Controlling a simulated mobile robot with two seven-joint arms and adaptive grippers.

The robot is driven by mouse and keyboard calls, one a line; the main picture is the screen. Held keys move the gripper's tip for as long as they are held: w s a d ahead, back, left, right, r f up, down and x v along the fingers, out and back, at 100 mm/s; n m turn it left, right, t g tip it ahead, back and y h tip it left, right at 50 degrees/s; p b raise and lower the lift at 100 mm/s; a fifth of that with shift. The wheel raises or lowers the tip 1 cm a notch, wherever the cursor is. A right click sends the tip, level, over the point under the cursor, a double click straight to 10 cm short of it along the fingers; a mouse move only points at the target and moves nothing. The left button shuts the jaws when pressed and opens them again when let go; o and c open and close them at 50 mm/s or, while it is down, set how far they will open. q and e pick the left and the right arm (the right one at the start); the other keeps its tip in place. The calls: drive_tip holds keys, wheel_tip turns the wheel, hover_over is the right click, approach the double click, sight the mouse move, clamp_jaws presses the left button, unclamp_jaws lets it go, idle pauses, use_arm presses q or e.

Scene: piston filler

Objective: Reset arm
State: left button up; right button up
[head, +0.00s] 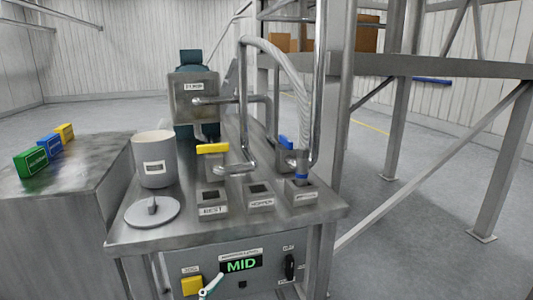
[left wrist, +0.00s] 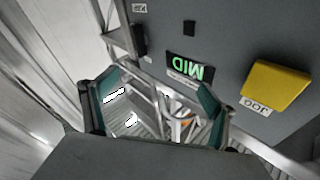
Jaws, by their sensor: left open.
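My left gripper (left wrist: 158,88) is open, with its two teal-padded fingers apart and nothing between them. It is close to the grey control panel, which appears upside down in the left wrist view. A pale, teal-edged part low in the head view, in front of the panel (head: 258,283), looks like part of this gripper. The panel has a yellow JOG button (head: 191,285), also in the left wrist view (left wrist: 276,86), a green MID display (head: 241,265) and a black switch (head: 290,266). My right gripper is in neither view.
The steel machine table (head: 120,236) holds a grey cup (head: 154,165), a round lid (head: 152,213), labelled square sockets, a yellow-handled part (head: 212,149) and pipework. A side table (head: 75,180) carries green, blue and yellow blocks. A metal frame stands right; open floor lies behind.

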use_arm(q)
drive_tip(key=s+a+f+n+g+y, duration=0.1)
drive_tip(key=s+a+f+g+y, duration=0.1)
drive_tip(key=s+a+f, duration=0.3)
drive_tip(key=s+a+f+n+g+y, duration=0.2)
drive_tip(key=s+f, duration=0.5)
drive_tip(key=f, duration=0.6)
drive_tip(key=s+a+f+n+g+y, duration=0.2)
drive_tip(key=s+a+f+y, duration=0.2)
drive_tip(key=f, duration=0.6)
drive_tip(key=s+a, duration=0.2)
drive_tip(key=a, duration=0.1)
drive_tip(key=shift+s+a+g, duration=0.3)
drive_tip(key=shift+s+g, duration=0.1)
